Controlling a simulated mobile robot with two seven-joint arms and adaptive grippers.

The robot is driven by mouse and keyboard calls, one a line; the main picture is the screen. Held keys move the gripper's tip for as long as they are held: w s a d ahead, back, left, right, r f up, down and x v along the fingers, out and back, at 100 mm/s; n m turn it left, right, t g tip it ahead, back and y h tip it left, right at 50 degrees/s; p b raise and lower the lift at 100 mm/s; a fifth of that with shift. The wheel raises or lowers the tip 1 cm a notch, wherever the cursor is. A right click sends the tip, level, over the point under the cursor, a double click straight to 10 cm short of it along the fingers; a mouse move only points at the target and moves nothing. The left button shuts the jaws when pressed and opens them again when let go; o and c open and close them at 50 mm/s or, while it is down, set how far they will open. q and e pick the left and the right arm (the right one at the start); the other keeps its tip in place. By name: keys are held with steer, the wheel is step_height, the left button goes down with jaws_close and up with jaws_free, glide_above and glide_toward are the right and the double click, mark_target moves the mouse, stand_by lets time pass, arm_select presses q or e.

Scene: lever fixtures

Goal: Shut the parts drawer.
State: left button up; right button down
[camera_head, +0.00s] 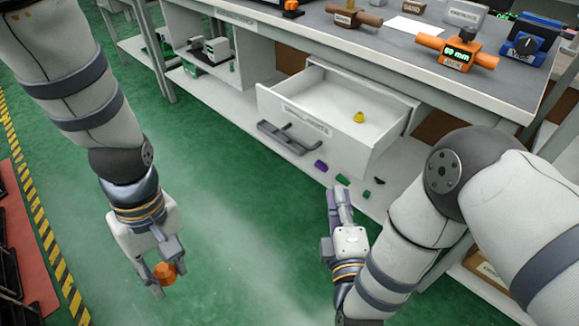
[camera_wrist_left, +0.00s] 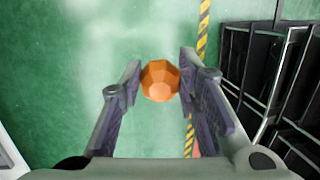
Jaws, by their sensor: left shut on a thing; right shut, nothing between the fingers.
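The parts drawer (camera_head: 300,132) is pulled out from under the workbench, its white inside showing and a small yellow part (camera_head: 359,117) lying in it. A dark grey bar handle (camera_head: 281,138) is on its front. My left gripper (camera_head: 163,275) is shut on an orange faceted piece (camera_head: 166,270) over the green floor, left of and apart from the drawer. The orange piece also shows between the fingers in the left wrist view (camera_wrist_left: 160,81). My right gripper (camera_head: 340,203) is shut and empty, in front of the drawer's lower right and apart from it.
The workbench top (camera_head: 400,55) carries an orange device with a display (camera_head: 457,55), a blue device (camera_head: 528,45) and a brown roller (camera_head: 354,17). Loose parts, including a purple one (camera_head: 321,166), lie on the shelf below the drawer. Black racks (camera_wrist_left: 275,75) stand beyond striped floor tape.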

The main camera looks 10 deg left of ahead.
mark_target(396, 130)
arm_select(q)
steer(key=shift+s+f, duration=0.15)
steer(key=shift+f, duration=0.15)
arm_select(e)
steer(key=shift+w+d+r, duration=0.1)
steer(key=shift+w+d, duration=0.15)
steer(key=shift+w, duration=1)
steer(key=shift+w+d, duration=0.3)
steer(key=shift+w, duration=0.95)
steer(key=shift+w+d+r, duration=0.1)
steer(key=shift+w+d, duration=0.15)
steer(key=shift+w, duration=1)
